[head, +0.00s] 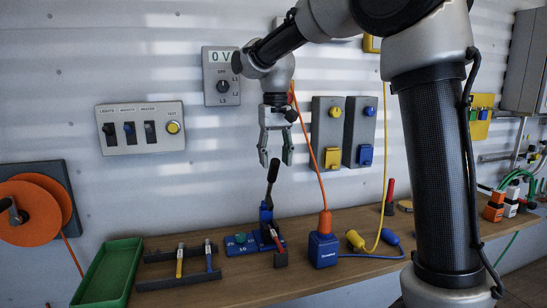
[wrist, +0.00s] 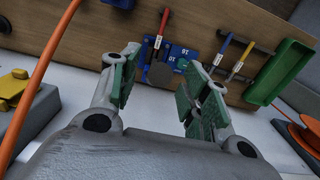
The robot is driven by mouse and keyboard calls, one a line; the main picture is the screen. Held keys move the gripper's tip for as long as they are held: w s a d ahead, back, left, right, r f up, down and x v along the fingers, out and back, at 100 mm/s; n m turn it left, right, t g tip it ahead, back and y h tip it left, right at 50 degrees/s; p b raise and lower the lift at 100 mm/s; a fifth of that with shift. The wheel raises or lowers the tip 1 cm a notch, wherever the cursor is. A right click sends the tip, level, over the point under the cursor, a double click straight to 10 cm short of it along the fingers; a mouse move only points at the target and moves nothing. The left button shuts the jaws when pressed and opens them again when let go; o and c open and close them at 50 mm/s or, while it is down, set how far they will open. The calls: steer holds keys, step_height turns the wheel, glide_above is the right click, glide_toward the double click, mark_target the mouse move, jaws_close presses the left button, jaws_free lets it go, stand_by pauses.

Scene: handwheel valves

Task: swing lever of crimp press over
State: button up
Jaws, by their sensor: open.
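The crimp press (head: 266,214) is a blue tool on the wooden bench, with a blue base plate to its left. Its black lever (head: 272,172) stands nearly upright, leaning slightly right at the top. My gripper (head: 275,160) points down just above the lever, fingers apart and empty. The lever's top is close to the fingertip level. In the wrist view my gripper (wrist: 160,85) shows green pads on both fingers. A dark round end, apparently the lever's (wrist: 160,74), appears between the fingers, with the blue press (wrist: 182,54) behind it. Whether a pad touches it cannot be told.
A rack with yellow and blue tools (head: 180,262) and a green tray (head: 108,272) are left. Switch panels hang on the wall behind.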

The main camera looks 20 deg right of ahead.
steer(key=shift+r, duration=2.75)
